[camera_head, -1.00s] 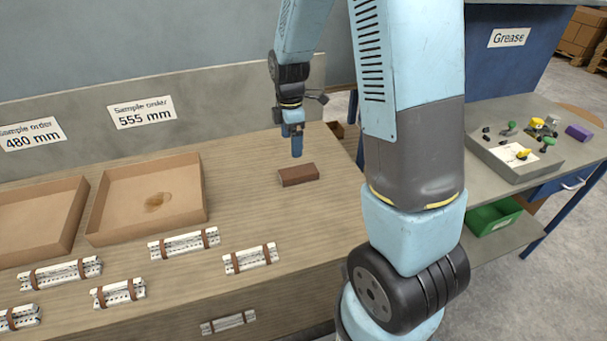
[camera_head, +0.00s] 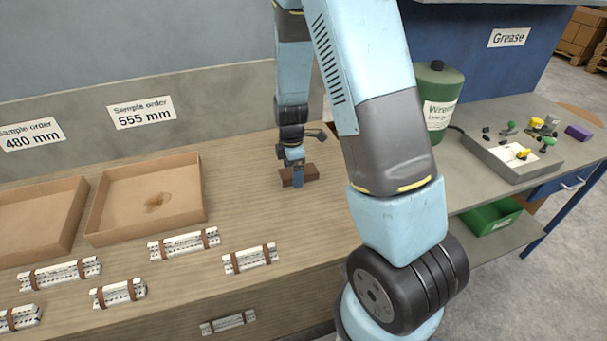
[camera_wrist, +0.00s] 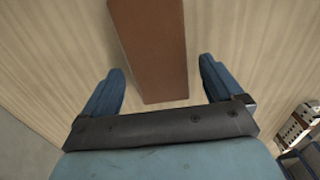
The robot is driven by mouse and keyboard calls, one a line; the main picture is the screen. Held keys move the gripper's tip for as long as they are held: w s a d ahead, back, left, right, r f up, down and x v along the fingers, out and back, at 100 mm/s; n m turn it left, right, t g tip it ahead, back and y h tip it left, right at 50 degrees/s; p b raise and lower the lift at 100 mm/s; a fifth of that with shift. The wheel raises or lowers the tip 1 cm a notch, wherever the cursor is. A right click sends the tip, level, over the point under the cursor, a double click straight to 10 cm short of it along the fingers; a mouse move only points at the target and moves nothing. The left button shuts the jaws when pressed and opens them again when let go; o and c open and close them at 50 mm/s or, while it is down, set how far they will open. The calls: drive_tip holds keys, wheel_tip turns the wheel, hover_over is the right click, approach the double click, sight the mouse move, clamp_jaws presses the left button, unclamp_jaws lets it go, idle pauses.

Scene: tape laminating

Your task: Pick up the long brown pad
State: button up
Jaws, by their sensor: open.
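The long brown pad (camera_head: 312,173) lies flat on the wooden bench in the head view, partly hidden behind my gripper. It also shows in the wrist view (camera_wrist: 155,45), running lengthwise away from the palm. My gripper (camera_head: 298,184) is low over the bench at the pad. In the wrist view my gripper (camera_wrist: 162,80) has its blue fingers apart, one on each side of the pad's near end. There is a gap between each finger and the pad. I cannot tell the exact height of the fingertips above the bench.
Two open cardboard trays (camera_head: 98,215) stand at the left of the bench. Several strapped white bundles (camera_head: 250,258) lie along the front; one shows at the right of the wrist view (camera_wrist: 300,122). A green canister (camera_head: 436,115) and a grey tray (camera_head: 513,155) are on the right-hand table.

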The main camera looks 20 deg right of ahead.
drive_tip(key=shift+f, duration=0.45)
drive_tip(key=shift+c, duration=0.3)
drive_tip(key=c, duration=1.1)
drive_tip(key=shift+r, duration=0.15)
